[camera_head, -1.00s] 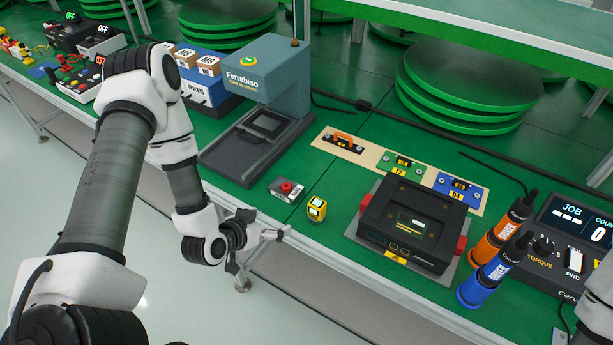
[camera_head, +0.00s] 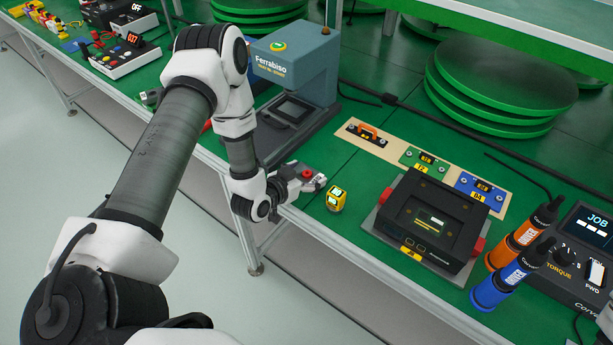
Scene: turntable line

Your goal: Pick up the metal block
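The metal block (camera_head: 314,181) is a small grey block with a red knob on top. It sits on the green table near the front edge, left of a small yellow device. My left gripper (camera_head: 297,187) is low at the block's near left side, overlapping part of it in the picture. Its fingers are small and blend with the grey block, so I cannot tell whether they are apart, closed, or touching it. My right gripper is out of view.
The yellow device (camera_head: 336,198) stands close to the block's right. A blue-grey Ferrabiso press (camera_head: 314,71) stands behind. A black fixture (camera_head: 425,226) and orange (camera_head: 516,241) and blue (camera_head: 493,287) screwdrivers are to the right. Green table is clear between press and tan strip (camera_head: 388,149).

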